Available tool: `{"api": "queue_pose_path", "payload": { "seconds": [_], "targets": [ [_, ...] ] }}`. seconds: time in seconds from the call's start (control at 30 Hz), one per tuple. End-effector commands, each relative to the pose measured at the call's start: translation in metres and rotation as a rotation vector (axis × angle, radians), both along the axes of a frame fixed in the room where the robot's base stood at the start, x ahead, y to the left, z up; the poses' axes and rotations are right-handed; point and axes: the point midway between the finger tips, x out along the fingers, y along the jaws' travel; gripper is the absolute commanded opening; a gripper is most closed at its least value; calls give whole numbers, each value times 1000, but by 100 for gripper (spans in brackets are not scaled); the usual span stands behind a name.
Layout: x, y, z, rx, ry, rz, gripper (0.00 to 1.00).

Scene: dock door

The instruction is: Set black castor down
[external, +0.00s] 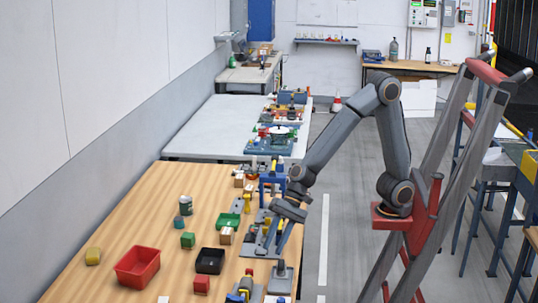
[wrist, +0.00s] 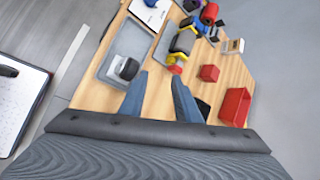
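A black castor (wrist: 127,68) with a pale lower part sits on a grey tray (wrist: 108,73) in the wrist view, just beyond the left finger. What looks like the same castor (external: 280,269) stands on a grey plate (external: 280,285) near the front of the wooden bench in the external view. My gripper (external: 270,248) points down over the bench, behind the castor. In the wrist view my gripper (wrist: 160,84) has its two blue-grey fingers apart, with bare wood showing between them. It holds nothing that I can see.
A red-and-grey ladder (external: 435,205) stands at right. The bench's left side has free room.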

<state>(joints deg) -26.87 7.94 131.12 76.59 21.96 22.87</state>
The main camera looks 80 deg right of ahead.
Motion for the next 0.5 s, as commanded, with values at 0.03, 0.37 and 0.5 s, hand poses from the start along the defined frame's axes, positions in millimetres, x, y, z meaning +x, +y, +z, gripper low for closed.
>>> {"api": "queue_pose_path", "payload": {
  "seconds": [0.03, 0.37, 0.5],
  "targets": [
    [1, -5, 9, 60, 58, -23, 30],
    [-13, -28, 76, 424, 433, -90, 30],
    [-19, -40, 103, 524, 541, -94, 30]
  ]
}}
